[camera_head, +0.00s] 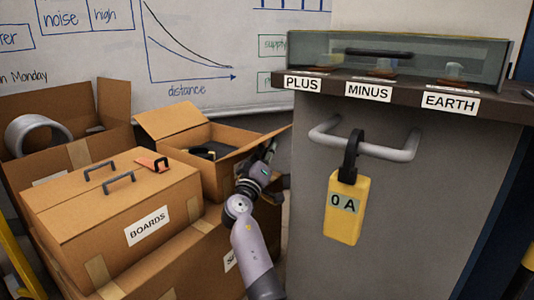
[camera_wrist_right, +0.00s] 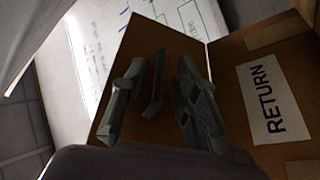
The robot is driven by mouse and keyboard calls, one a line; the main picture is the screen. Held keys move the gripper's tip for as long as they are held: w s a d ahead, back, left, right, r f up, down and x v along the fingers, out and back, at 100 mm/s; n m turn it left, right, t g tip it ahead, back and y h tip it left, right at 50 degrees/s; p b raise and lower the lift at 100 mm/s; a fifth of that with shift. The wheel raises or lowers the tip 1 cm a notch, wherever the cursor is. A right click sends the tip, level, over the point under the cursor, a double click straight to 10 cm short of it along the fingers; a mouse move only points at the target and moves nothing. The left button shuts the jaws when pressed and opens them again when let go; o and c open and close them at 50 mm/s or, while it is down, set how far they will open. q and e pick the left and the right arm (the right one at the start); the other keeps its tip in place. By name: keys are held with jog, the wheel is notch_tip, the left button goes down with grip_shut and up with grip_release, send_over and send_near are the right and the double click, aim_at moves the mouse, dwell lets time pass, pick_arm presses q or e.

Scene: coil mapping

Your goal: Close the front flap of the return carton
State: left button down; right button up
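The return carton (camera_head: 205,180) stands open behind the closed boards box in the head view. One flap (camera_head: 168,121) is raised at its back left, and another flap (camera_head: 257,147) sticks out at the right, beside my right gripper (camera_head: 270,150). In the right wrist view, the carton wall (camera_wrist_right: 232,75) carries a RETURN label (camera_wrist_right: 266,98). My left gripper is not in view.
The boards box (camera_head: 110,210) with black handles stands in front. An open box (camera_head: 75,110) with a grey ring (camera_head: 38,135) is at the left. A grey cabinet (camera_head: 310,220) with a handle and a yellow meter (camera_head: 346,210) stands close on the right.

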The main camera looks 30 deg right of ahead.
jog(key=shift+c, duration=0.6)
grip_shut()
